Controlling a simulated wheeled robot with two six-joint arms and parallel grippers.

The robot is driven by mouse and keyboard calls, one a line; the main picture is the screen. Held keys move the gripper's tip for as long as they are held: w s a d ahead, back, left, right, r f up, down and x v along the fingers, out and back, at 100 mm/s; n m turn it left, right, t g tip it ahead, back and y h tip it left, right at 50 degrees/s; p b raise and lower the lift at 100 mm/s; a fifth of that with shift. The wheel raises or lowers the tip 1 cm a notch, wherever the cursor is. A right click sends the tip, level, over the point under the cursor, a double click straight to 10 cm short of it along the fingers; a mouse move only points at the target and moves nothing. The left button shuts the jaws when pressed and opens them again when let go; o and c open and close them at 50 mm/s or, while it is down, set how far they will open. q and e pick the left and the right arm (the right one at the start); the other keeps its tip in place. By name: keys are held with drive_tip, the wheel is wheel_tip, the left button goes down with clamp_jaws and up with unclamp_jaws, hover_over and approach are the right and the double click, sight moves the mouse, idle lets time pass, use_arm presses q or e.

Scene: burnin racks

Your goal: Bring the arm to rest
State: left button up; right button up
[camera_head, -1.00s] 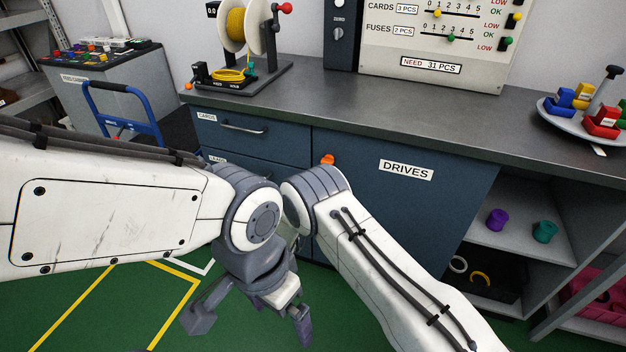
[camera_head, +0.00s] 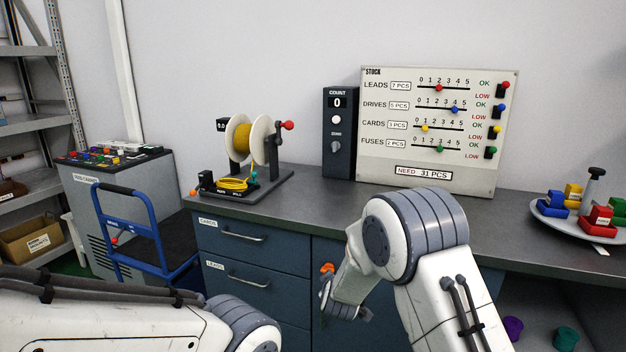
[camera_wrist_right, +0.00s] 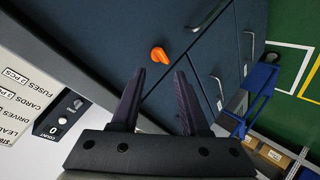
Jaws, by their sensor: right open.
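My right arm rises from the lower right of the head view and bends over in front of the dark blue cabinet (camera_head: 300,262). Its gripper (camera_head: 345,308) hangs below the bend, partly hidden by the arm. In the right wrist view the right gripper (camera_wrist_right: 160,75) is open, with nothing between its two dark fingers. An orange knob (camera_wrist_right: 159,54) on the cabinet front lies just beyond the fingertips in that view, apart from them. My left arm (camera_head: 110,325) lies low across the left of the head view. Its gripper is out of the picture.
The grey worktop (camera_head: 330,200) carries a yellow wire spool stand (camera_head: 250,140), a count box (camera_head: 337,155), a stock board (camera_head: 440,80) and a plate (camera_head: 565,228) of coloured parts. A blue trolley (camera_head: 135,240) stands left. Green floor (camera_wrist_right: 290,30) is free beside the cabinet.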

drive_tip(key=s+d+r+m+g, duration=0.1)
drive_tip(key=s+d+m+g, duration=0.25)
drive_tip(key=s, duration=0.65)
drive_tip(key=s+d+r+m+g, duration=0.1)
drive_tip(key=s+d+m+g, duration=0.3)
drive_tip(key=s, duration=0.7)
drive_tip(key=s+d+r+m+g, duration=0.15)
drive_tip(key=s+d, duration=0.35)
drive_tip(key=s, duration=0.5)
drive_tip(key=s+a+r+n+g+y, duration=0.1)
drive_tip(key=s+a+r+n, duration=0.25)
drive_tip(key=s+a, duration=0.35)
drive_tip(key=s+a+r+n+g, duration=0.2)
drive_tip(key=s+a+n, duration=0.3)
drive_tip(key=s+a, duration=0.15)
wheel_tip(320, 180, up, 12)
drive_tip(key=p, duration=1.2)
drive_tip(key=shift+w+r+m+p, duration=0.2)
drive_tip(key=shift+w+m+p, duration=0.05)
drive_tip(key=shift+m+p, duration=0.2)
drive_tip(key=shift+d, duration=0.1)
